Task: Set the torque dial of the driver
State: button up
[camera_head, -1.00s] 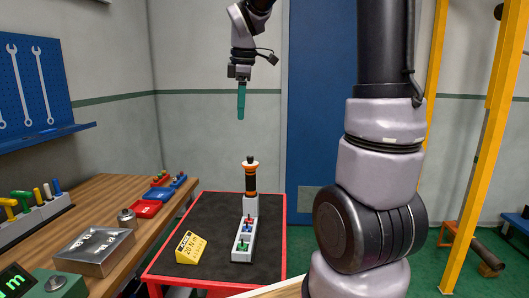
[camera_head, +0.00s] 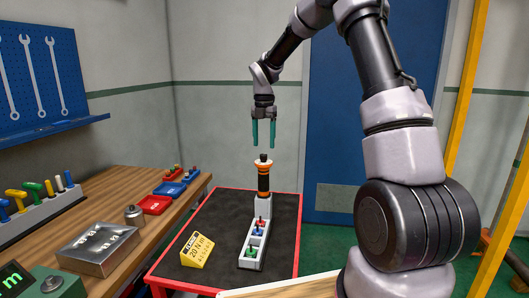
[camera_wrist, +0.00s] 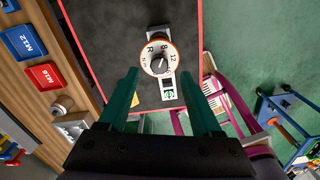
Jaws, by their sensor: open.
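The driver (camera_head: 263,180) stands upright in a grey holder on the black-topped, red-edged cart. It has an orange and black body with a black knob on top. In the wrist view its dial (camera_wrist: 158,58) faces up as a white ring with an orange rim, marked with R, 8 and 12, and a dark knob at its centre. My gripper (camera_head: 264,145) points down above the driver, its two teal fingers apart and empty. In the wrist view the fingers lie below the dial in the picture, not touching it. A yellow sign (camera_head: 197,250) reading 20 N·m stands on the cart.
The holder's tray (camera_head: 254,246) carries small coloured bits in front of the driver. A wooden bench (camera_head: 105,205) at left bears red and blue bins, a metal box (camera_head: 98,248) and a tool rack. The cart's black top is mostly clear.

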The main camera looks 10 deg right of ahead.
aim_at(264, 158)
jog(key=shift+f, duration=2.25)
grip_shut()
